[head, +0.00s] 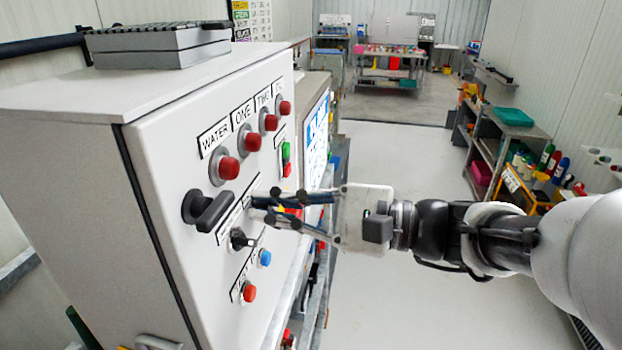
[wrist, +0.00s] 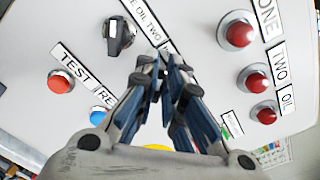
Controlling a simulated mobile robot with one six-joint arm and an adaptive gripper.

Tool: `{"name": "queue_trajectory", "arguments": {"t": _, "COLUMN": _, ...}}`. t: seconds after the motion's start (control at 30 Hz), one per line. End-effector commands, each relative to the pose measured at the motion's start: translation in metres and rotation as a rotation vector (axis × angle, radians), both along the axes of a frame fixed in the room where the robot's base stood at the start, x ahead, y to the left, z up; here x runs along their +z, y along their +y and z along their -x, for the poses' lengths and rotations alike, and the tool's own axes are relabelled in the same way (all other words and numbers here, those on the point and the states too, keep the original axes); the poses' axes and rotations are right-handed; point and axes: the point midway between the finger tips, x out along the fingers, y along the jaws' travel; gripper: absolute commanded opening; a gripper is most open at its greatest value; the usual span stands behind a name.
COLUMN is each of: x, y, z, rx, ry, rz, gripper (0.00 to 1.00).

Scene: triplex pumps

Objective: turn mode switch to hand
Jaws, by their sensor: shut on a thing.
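My gripper (head: 264,206) reaches the white control panel from the right, its fingertips close against the panel face. In the wrist view my gripper (wrist: 163,68) has its dark fingertips drawn together on a small knob, taken to be the mode switch. The fingers hide nearly all of it, so its pointer direction and label cannot be read. A separate black selector knob (wrist: 118,36) stands free to the left of the fingertips in the wrist view. It also shows in the head view (head: 239,239), below a label strip.
A black rotary handle (head: 207,210) sticks out left of my gripper. Red lamps (head: 228,167) line the panel above. A blue button (head: 264,258) and a red button (head: 249,292) sit below; a green button (head: 286,151) is nearby. Open floor (head: 390,160) lies to the right.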

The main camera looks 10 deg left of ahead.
Motion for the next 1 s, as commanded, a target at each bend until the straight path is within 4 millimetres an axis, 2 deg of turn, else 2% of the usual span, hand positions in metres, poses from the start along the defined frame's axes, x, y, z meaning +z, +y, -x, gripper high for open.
{"name": "queue_trajectory", "arguments": {"t": 0.6, "x": -0.0009, "y": 0.0, "z": 0.0005, "rx": 0.0, "ry": -0.043, "rz": 0.005, "gripper": 0.0}}
{"name": "queue_trajectory", "arguments": {"t": 0.63, "x": -0.0009, "y": 0.0, "z": 0.0005, "rx": 0.0, "ry": -0.043, "rz": 0.005, "gripper": 0.11}}
{"name": "queue_trajectory", "arguments": {"t": 0.9, "x": -0.0007, "y": 0.0, "z": 0.0005, "rx": 0.0, "ry": -0.043, "rz": 0.005, "gripper": 0.29}}
{"name": "queue_trajectory", "arguments": {"t": 1.0, "x": -0.0007, "y": 0.0, "z": 0.0005, "rx": -0.001, "ry": -0.043, "rz": 0.004, "gripper": 0.29}}
